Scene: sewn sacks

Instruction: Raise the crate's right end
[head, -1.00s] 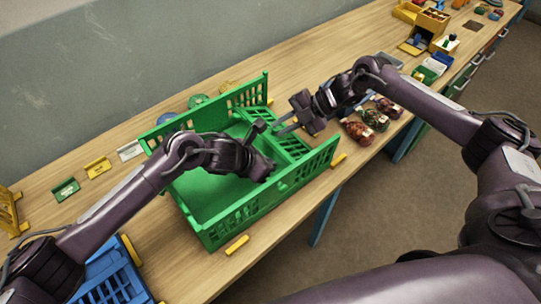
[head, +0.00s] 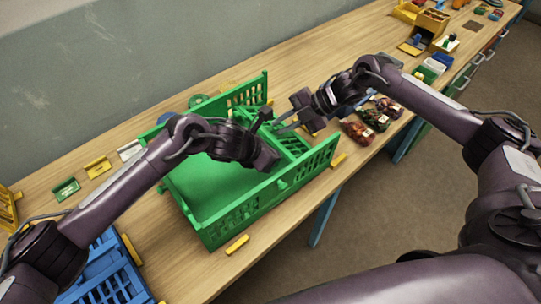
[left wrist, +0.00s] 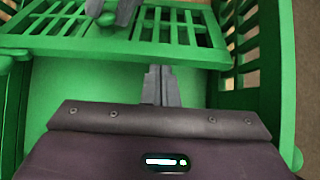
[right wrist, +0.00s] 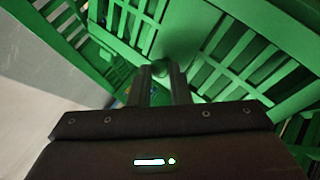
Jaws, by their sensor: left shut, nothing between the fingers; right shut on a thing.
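The green crate (head: 225,222) stands on the bench with its long side walls upright. Its slotted right end panel (head: 294,144) leans inward between them and also shows in the left wrist view (left wrist: 190,52). My right gripper (head: 285,128) is at this panel, shut on a small green tab (right wrist: 160,72), largely hidden by the fingers. My left gripper (left wrist: 160,84) is shut and empty inside the crate, above its floor, just short of the panel. In the head view its fingertips are hidden behind its own hand.
Several netted sacks (head: 358,132) lie right of the crate. A blue crate (head: 105,275) stands at the lower left. Small yellow blocks (head: 237,245) lie along the front edge. Bins and boxes (head: 432,22) crowd the far right end of the bench.

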